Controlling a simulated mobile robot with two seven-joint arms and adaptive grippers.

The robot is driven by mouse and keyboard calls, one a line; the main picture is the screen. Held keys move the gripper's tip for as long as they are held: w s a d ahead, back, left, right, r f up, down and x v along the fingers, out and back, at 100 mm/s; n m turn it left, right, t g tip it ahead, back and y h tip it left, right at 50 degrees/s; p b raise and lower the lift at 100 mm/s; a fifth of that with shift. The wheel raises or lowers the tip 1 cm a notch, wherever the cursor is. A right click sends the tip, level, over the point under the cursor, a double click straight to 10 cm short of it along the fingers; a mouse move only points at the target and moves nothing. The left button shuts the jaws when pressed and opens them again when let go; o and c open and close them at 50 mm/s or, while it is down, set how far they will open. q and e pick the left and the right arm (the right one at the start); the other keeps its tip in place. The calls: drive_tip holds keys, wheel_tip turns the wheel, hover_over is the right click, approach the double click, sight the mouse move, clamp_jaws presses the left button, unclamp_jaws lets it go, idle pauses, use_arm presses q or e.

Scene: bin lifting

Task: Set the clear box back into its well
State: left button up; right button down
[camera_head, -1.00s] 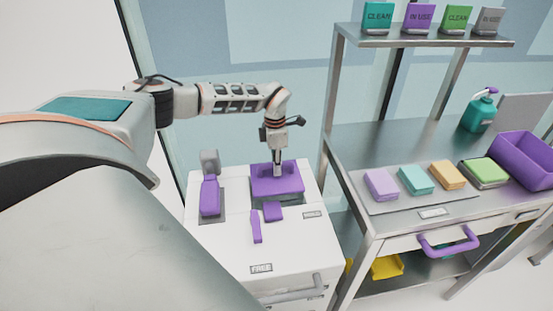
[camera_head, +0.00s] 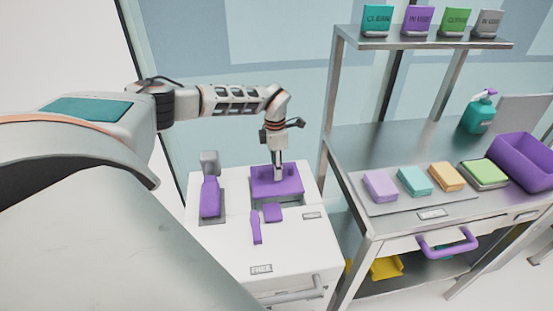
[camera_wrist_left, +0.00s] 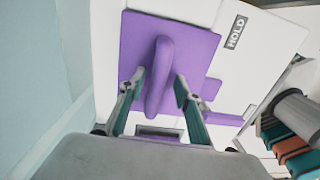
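A purple flat-topped piece with an upright ridge handle (camera_head: 290,188) is at the back of the white cabinet top (camera_head: 225,240). It also shows from above in the wrist view (camera_wrist_left: 200,60). I cannot make out a clear box; the purple piece may cover it. A grey-edged recess (camera_head: 293,204) shows along the purple piece's near side. My left gripper (camera_head: 279,178) points down over the purple piece. In the wrist view its fingers (camera_wrist_left: 160,88) stand on either side of the handle, with narrow gaps, so it looks open. My right gripper is out of view.
A purple block (camera_head: 272,212), a purple strip (camera_head: 256,228) and a purple-and-grey handle piece (camera_head: 209,195) are on the cabinet top. A steel cart (camera_head: 345,150) with coloured blocks stands close on the right. The cabinet's front left is clear.

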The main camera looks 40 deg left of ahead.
use_arm(q)
wheel_tip(320, 180, up, 12)
drive_tip(key=shift+a, duration=0.3)
idle(0.3)
